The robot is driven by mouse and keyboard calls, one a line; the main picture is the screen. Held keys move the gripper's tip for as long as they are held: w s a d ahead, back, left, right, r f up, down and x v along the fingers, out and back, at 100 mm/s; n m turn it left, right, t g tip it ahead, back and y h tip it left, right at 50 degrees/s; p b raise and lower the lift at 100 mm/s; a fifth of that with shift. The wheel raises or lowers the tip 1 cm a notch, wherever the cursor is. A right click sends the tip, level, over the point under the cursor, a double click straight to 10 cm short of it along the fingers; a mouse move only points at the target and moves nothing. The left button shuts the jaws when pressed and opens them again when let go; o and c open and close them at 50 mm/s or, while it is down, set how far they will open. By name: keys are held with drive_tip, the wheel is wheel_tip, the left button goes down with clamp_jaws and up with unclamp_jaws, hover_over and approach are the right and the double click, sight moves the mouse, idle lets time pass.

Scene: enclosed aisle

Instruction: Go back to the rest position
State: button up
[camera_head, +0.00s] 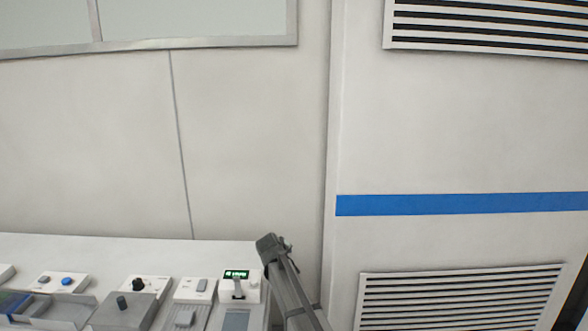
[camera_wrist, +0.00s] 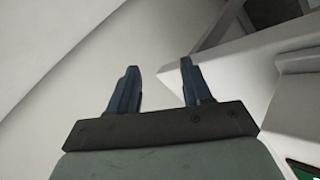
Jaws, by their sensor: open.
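My gripper (camera_wrist: 158,75) shows in the wrist view with its two dark fingers apart and nothing between them. Past the fingertips there is a pale floor or wall surface. A white edge or ledge (camera_wrist: 240,65) lies close by on the right of the fingers. In the head view my grey arm rises at the bottom middle, beside the right end of the counter. The fingers cannot be made out there.
A white counter (camera_head: 120,250) at lower left carries switch boxes, a knob box (camera_head: 122,312) and a box with a green display (camera_head: 240,284). A wall panel with a blue stripe (camera_head: 460,204) and a vent (camera_head: 460,298) stands right.

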drive_tip(key=s+d+f+m+g, duration=0.25)
drive_tip(key=s+d+f, duration=0.35)
drive_tip(key=s+f, duration=0.4)
drive_tip(key=s+d+f+m+g, duration=0.1)
drive_tip(key=s+d+f+g, duration=0.3)
drive_tip(key=s+f, duration=0.6)
drive_tip(key=s+d+f+m+g, duration=0.1)
drive_tip(key=s+d+f, duration=0.55)
drive_tip(key=f, duration=0.65)
drive_tip(key=s+d+f+m+g, duration=0.1)
drive_tip(key=s+f+m+g, duration=0.1)
drive_tip(key=s, duration=1)
drive_tip(key=s+d+f+m+g+y, duration=0.1)
drive_tip(key=s+f, duration=0.4)
drive_tip(key=s, duration=0.8)
drive_tip(key=s+d+f+m+g+y, duration=0.1)
drive_tip(key=s+d+f+m+g, duration=0.1)
drive_tip(key=s, duration=1)
wheel_tip(320, 180, down, 2)
drive_tip(key=m+g, duration=0.1)
drive_tip(key=g, duration=0.2)
drive_tip(key=shift+s+d, duration=0.2)
drive_tip(key=shift+d, duration=0.1)
